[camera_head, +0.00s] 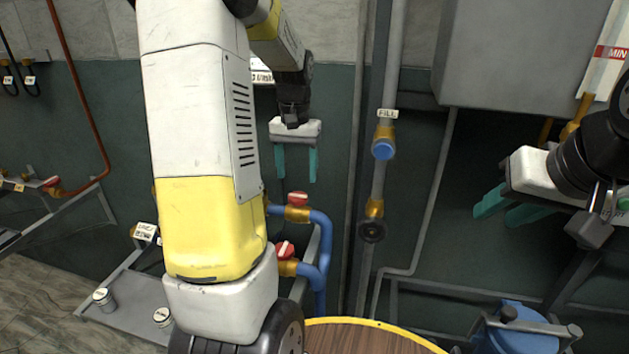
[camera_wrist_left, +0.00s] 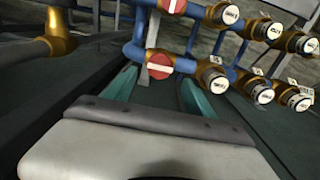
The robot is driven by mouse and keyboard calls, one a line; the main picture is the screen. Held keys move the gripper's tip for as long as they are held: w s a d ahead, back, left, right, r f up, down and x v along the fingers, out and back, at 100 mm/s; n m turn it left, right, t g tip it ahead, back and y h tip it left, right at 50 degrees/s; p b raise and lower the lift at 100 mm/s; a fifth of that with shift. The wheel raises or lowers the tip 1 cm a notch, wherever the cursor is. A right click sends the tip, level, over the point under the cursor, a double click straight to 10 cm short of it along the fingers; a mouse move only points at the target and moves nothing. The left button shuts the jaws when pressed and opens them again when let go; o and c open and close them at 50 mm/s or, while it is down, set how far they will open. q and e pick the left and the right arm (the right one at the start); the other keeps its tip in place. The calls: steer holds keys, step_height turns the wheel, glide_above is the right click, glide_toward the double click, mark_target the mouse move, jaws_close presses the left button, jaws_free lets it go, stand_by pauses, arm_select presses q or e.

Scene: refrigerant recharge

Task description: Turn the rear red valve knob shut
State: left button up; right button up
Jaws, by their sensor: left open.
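The rear red valve knob (camera_head: 298,198) sits on a brass fitting on a blue pipe, and a second red knob (camera_head: 285,250) sits nearer on the same pipework. My left gripper (camera_head: 296,180) is open and empty, its teal fingers pointing down just above the rear knob, apart from it. In the left wrist view, the rear knob (camera_wrist_left: 160,66) shows beyond and between the open fingertips (camera_wrist_left: 158,85), with the other red knob (camera_wrist_left: 173,6) past it at the top edge. My right gripper (camera_head: 508,215) is at the right, its teal fingers apart and empty.
A grey vertical pipe with a blue cap (camera_head: 383,150) and FILL tag stands right of the knobs. Several white-capped fittings (camera_wrist_left: 258,93) crowd the pipework in the left wrist view. A round wooden top (camera_head: 365,338) and a blue tank (camera_head: 515,325) are at the bottom.

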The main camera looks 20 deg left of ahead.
mark_target(298, 196)
arm_select(q)
step_height(298, 196, down, 6)
steer(key=shift+f, duration=0.15)
jaws_close()
steer(key=m, duration=0.4)
steer(key=shift+m, duration=0.3)
steer(key=m, duration=0.4)
stand_by(0.3)
